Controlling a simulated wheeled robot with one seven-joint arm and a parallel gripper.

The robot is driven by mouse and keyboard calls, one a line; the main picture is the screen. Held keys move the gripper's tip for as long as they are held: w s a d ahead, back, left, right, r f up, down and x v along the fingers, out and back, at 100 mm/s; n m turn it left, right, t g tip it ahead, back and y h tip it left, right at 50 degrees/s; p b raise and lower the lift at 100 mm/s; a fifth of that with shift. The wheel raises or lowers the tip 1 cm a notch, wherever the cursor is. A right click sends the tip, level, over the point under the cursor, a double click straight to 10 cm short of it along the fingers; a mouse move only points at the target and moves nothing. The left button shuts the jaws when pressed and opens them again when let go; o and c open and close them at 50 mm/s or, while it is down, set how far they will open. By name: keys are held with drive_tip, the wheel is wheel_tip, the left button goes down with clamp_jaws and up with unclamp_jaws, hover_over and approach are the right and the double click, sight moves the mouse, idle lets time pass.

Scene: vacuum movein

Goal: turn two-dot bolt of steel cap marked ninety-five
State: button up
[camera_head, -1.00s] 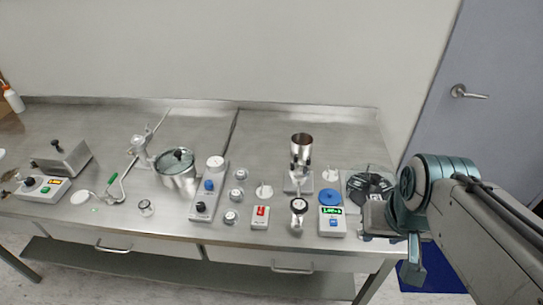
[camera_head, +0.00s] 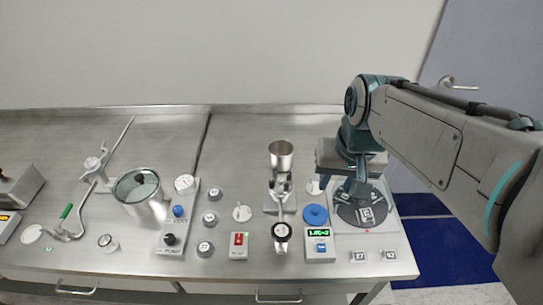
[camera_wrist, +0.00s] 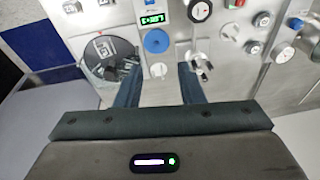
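My gripper (camera_head: 362,188) hangs over the dark round disc (camera_head: 352,212) at the right end of the bench. In the wrist view its two fingers (camera_wrist: 160,78) are apart, open, with nothing between them. Three small steel caps stand in a column left of centre: a back one (camera_head: 215,193), a middle one (camera_head: 209,218) and a front one (camera_head: 205,247). Their markings and any dotted bolts are too small to read, so I cannot tell which is ninety-five. Steel caps also show at the right of the wrist view (camera_wrist: 252,47), apart from the fingers.
A lidded pot (camera_head: 139,187) stands left. Bare steel bench (camera_head: 240,150) lies behind.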

drive_tip(key=w+a+m+g+y+b, duration=0.1)
drive_tip(key=w+a+m+g, duration=0.15)
drive_tip(key=w, duration=0.75)
drive_tip(key=m+g+b, duration=0.1)
drive_tip(key=m+g, duration=0.2)
drive_tip(key=g, duration=0.1)
approach(272, 180)
drive_tip(key=shift+n+y, duration=0.25)
drive_tip(key=shift+y, duration=0.05)
drive_tip(key=x, duration=0.9)
drive_tip(key=shift+d+f, duration=0.15)
drive_tip(key=shift+d, duration=0.1)
drive_tip(key=shift+t, duration=0.25)
clamp_jaws()
